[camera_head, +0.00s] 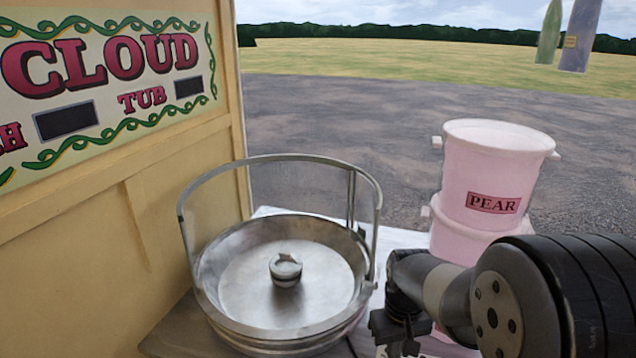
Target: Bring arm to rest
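My arm comes in from the lower right. My gripper (393,335) is at the bottom of the picture, just right of the steel bowl (215,280), and looks dark and empty-looking from this side. Its fingers are partly cut off by the lower edge, so I cannot tell whether they are open or shut. The bowl is a round metal pan with a small spinner head in its middle and a clear curved guard with a metal rim.
A pink tub (470,170) labelled PEAR stands behind my arm, apparently stacked on another pink tub. A cream panel with a CLOUD TUB sign (105,75) rises at the left. The pale counter (395,238) shows between bowl and tubs. Two bottle-like shapes hang at top right.

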